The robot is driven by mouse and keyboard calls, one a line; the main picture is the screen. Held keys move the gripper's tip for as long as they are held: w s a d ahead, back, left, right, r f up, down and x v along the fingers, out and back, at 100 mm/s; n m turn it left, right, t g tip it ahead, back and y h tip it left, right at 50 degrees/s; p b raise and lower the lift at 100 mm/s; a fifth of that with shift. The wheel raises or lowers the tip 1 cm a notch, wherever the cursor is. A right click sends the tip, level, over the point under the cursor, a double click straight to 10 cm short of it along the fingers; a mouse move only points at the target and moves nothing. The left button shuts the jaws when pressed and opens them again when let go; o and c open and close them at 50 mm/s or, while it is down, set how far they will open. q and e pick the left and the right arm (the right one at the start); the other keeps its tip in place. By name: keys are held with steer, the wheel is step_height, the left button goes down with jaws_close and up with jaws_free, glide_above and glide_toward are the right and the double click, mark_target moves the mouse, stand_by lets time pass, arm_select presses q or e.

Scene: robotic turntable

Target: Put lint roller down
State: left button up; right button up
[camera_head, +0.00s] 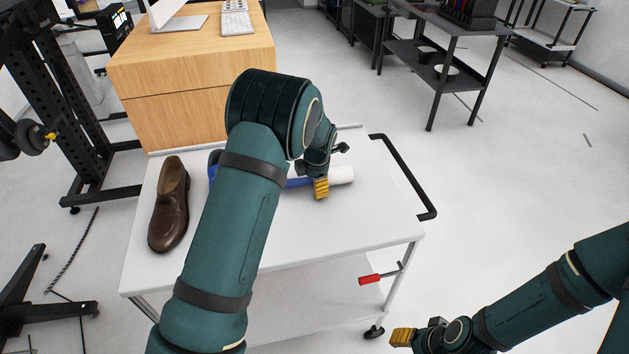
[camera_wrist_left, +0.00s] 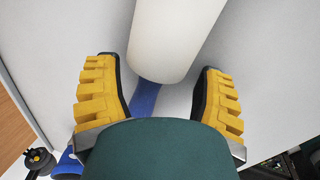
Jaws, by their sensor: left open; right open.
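The lint roller has a white roll (camera_head: 341,175) and a blue handle (camera_head: 298,183). It lies on the white cart top (camera_head: 380,215), partly hidden behind my left arm. My left gripper (camera_head: 322,186) is low over the cart top at the lint roller. In the left wrist view, the white roll (camera_wrist_left: 172,40) and a strip of blue handle (camera_wrist_left: 146,97) show between the two yellow fingers of my left gripper (camera_wrist_left: 155,92), which are open and apart from it. My right gripper (camera_head: 403,337) is open at the lower right, beside the cart.
A brown shoe (camera_head: 169,205) stands on the left of the cart top. The cart has a black handle (camera_head: 408,178) on its right side. A wooden desk (camera_head: 185,80) stands behind it, and a grey shelf (camera_head: 445,50) stands further back. The right part of the cart top is clear.

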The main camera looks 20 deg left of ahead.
arm_select(q)
steer(key=p+v, duration=0.1)
steer(key=v, duration=1.1)
steer(key=shift+p, duration=0.3)
